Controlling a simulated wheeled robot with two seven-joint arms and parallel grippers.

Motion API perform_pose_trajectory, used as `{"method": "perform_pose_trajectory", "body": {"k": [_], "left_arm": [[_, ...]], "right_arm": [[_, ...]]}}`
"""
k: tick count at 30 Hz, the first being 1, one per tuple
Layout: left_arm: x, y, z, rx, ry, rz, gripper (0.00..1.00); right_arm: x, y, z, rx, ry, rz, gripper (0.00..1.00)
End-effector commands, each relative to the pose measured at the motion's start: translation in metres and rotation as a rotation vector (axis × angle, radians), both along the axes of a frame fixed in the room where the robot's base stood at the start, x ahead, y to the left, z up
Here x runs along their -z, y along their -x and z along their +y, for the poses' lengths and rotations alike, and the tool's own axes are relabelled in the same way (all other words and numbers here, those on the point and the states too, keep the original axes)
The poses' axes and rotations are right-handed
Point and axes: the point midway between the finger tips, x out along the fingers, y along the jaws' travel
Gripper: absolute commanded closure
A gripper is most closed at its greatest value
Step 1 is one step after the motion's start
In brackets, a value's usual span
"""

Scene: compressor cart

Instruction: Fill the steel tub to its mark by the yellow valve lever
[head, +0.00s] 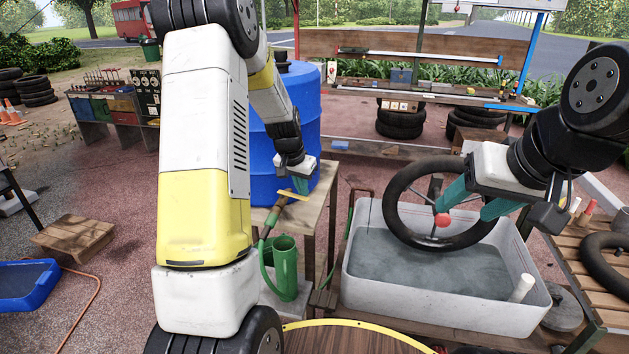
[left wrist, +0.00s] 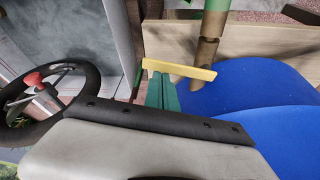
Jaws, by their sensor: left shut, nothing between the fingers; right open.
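The yellow valve lever (head: 293,195) sits on a brown valve (head: 273,215) at the edge of the wooden stand, beside the blue barrel. It shows in the left wrist view (left wrist: 185,70) as a bar across my left fingertips. My left gripper (head: 299,184) is shut and empty at the lever; I cannot tell whether it touches. The pale grey tub (head: 362,302) holds grey-blue water; I cannot make out a mark. My right gripper (head: 462,211) is open over the tub, by a black spoked wheel (head: 399,193) with a red knob (head: 442,220).
The blue barrel (head: 262,150) stands behind the valve. A white cylinder (head: 522,288) stands in the tub's right corner. A slatted wooden bench (head: 588,265) is at right.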

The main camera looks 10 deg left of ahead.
Motion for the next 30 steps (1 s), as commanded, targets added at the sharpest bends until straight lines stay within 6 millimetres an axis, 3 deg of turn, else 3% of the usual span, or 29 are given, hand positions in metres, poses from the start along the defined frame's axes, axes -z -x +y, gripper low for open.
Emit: {"method": "perform_pose_trajectory", "body": {"k": [30], "left_arm": [[0.001,0.053,0.031,0.930,0.001,0.002,1.00]], "right_arm": [[0.000,0.000,0.000,0.000,0.000,0.000,0.42]]}}
